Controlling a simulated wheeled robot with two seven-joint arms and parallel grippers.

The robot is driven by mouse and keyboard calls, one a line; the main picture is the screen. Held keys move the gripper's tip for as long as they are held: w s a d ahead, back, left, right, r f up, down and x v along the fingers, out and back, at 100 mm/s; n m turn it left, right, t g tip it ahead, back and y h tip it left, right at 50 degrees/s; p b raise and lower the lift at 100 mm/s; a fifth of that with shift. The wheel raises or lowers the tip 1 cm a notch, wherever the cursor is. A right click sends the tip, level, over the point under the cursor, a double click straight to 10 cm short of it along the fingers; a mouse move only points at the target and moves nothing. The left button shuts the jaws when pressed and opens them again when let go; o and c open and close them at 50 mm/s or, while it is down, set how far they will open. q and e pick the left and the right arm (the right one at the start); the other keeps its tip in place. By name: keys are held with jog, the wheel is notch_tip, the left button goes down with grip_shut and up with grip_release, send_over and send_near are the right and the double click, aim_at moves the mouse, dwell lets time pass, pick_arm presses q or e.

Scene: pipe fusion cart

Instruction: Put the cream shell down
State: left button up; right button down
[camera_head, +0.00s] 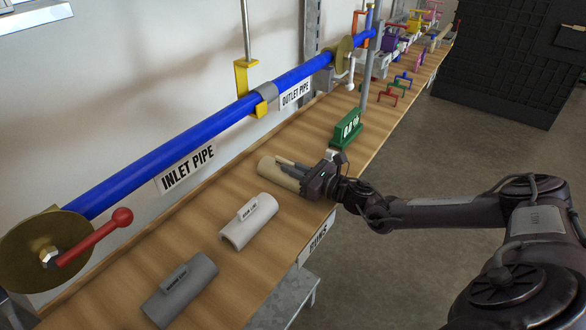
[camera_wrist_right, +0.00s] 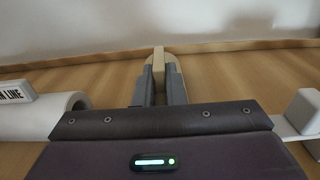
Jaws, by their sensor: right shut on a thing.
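The cream shell (camera_head: 272,172) is a half-pipe piece at the wooden bench (camera_head: 330,148), beyond the light grey shell. My right gripper (camera_head: 286,164) reaches over it from the right and is shut on it. In the right wrist view, the shell's cream edge (camera_wrist_right: 158,62) shows between the two grey fingers. The shell is level with the bench top or very close to it; I cannot tell if it touches. The fingers hide part of it. My left gripper is not in view.
A light grey shell (camera_head: 250,224) and a dark grey shell (camera_head: 180,290) lie nearer on the bench. The blue pipe (camera_head: 200,125) runs along the wall. Bare wood lies between the shells and the wall.

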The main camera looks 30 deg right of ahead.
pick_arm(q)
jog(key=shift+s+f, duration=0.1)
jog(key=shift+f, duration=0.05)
pick_arm(e)
jog(key=c, duration=1.5)
grip_release()
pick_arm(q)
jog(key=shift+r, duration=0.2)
pick_arm(e)
jog(key=shift+s, duration=0.15)
jog(key=v, duration=1)
jog(key=shift+s+d, duration=0.15)
jog(key=shift+s, duration=0.1)
jog(key=shift+s+d, duration=0.2)
jog(key=shift+s, duration=0.35)
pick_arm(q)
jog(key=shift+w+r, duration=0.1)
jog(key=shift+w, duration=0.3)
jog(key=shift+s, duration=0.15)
